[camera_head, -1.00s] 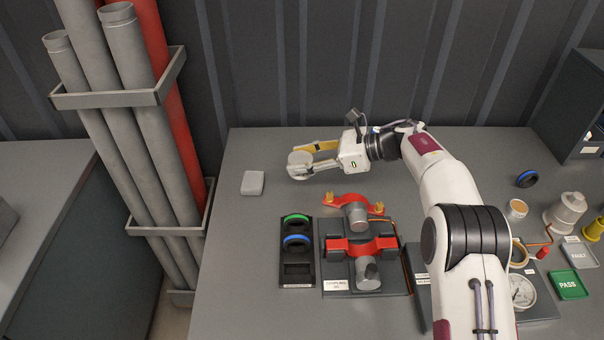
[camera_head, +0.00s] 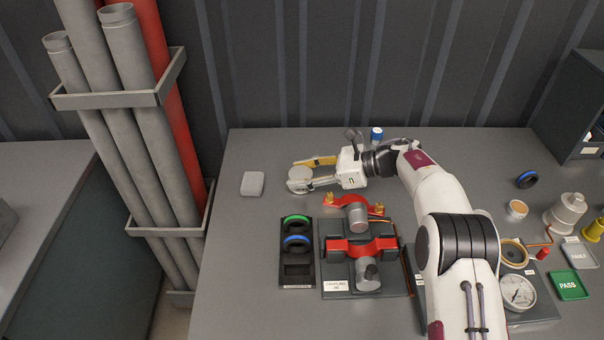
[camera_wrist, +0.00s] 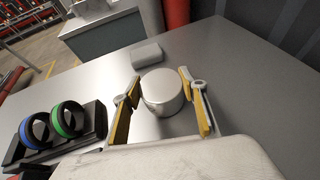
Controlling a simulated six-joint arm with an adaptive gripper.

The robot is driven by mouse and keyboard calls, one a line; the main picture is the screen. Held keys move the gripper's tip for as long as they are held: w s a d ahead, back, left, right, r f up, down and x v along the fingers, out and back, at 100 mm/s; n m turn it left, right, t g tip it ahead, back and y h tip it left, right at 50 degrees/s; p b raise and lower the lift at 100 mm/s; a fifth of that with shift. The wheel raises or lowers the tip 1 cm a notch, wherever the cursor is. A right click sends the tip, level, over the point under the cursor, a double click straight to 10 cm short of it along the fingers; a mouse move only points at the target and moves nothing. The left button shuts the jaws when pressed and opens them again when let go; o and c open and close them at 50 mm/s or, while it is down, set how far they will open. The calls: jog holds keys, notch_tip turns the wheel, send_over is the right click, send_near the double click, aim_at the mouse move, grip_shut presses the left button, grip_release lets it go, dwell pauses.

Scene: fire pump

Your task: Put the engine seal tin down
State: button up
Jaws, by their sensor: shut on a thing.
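The engine seal tin is a round, pale grey tin (camera_head: 300,178) at the left end of my gripper, above the back left part of the bench. My gripper (camera_head: 305,174) lies low and nearly level, pointing left, shut on the tin with one finger on each side. In the wrist view the tin (camera_wrist: 163,91) stands upright between the yellow-padded fingers (camera_wrist: 162,98), its plain lid up. Its underside is hidden, so I cannot tell whether it touches the bench.
A pale block (camera_head: 252,183) lies left of the tin. A black holder (camera_head: 297,267) with green and blue rings and the red coupling jig (camera_head: 362,246) stand in front. A blue-topped can (camera_head: 376,135) stands behind my wrist. Bare bench lies around the block.

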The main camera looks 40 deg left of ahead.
jog(key=shift+f, duration=0.15)
jog(key=o, duration=1.2)
jog(key=shift+c, duration=0.2)
jog(key=shift+v, duration=6.05)
